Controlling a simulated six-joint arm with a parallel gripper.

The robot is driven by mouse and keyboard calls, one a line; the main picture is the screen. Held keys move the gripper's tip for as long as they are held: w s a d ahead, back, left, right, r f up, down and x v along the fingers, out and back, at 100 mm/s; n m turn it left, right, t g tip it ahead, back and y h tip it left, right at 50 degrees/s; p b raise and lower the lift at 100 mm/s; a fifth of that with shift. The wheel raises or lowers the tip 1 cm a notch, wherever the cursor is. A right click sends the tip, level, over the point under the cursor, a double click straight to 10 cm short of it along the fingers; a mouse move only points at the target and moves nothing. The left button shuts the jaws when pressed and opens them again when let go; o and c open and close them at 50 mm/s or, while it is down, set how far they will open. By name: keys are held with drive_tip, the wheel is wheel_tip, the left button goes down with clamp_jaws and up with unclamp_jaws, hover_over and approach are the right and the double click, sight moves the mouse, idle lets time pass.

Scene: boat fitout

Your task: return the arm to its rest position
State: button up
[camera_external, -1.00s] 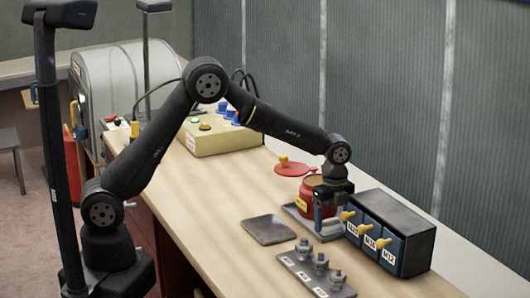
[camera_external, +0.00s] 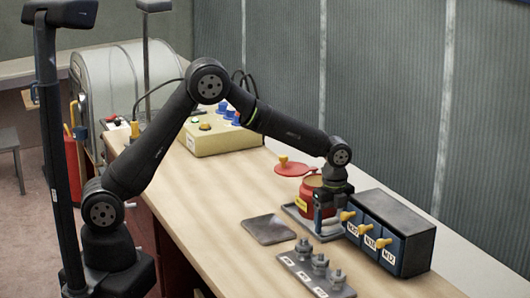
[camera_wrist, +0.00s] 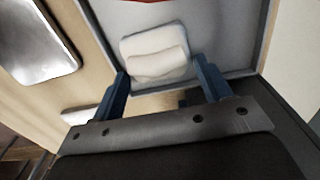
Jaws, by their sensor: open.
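My gripper (camera_external: 328,224) hangs from the bent arm over the right part of the bench, in front of a red pot (camera_external: 309,203) and beside the dark drawer box. In the wrist view my gripper (camera_wrist: 160,64) has its two blue fingers apart. A pale, rounded white object (camera_wrist: 156,53) shows beyond and between the fingertips, on a grey tray surface (camera_wrist: 200,20). I cannot tell whether the fingers touch it. The fingertips are partly hidden in the external view.
The dark box (camera_external: 408,225) with yellow-knobbed drawers stands close on the right. A red lid (camera_external: 293,169) lies behind the pot. A flat grey plate (camera_external: 268,229) and a rack (camera_external: 300,272) with metal fittings lie in front. A yellow control box (camera_external: 215,138) stands farther back.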

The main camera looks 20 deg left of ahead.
wheel_tip(320, 180, up, 11)
wheel_tip(320, 180, down, 12)
drive_tip(key=shift+r, duration=0.1)
wheel_tip(320, 180, up, 11)
drive_tip(key=w+a+r+n, duration=0.1)
drive_tip(key=w+a+r, duration=0.15)
drive_tip(key=w, duration=0.65)
drive_tip(key=w+a+r+n, duration=0.2)
drive_tip(key=w+r, duration=0.1)
drive_tip(key=w, duration=0.7)
drive_tip(key=w+a+f+n, duration=0.2)
drive_tip(key=w+a+n, duration=0.1)
drive_tip(key=a, duration=0.4)
drive_tip(key=w+a+f+n, duration=0.1)
drive_tip(key=w+a+n, duration=0.15)
drive_tip(key=a, duration=0.35)
drive_tip(key=s+a+f+n, duration=0.1)
drive_tip(key=a+f+n, duration=0.2)
drive_tip(key=a, duration=0.6)
drive_tip(key=s+a+f+n, duration=0.1)
drive_tip(key=a+f+n, duration=0.2)
drive_tip(key=a+n, duration=0.3)
drive_tip(key=a+f+n, duration=0.3)
drive_tip(key=a+n, duration=0.2)
drive_tip(key=a, duration=0.9)
drive_tip(key=shift+s+a+f, duration=0.15)
drive_tip(key=shift+s+f, duration=0.05)
drive_tip(key=shift+s, duration=0.2)
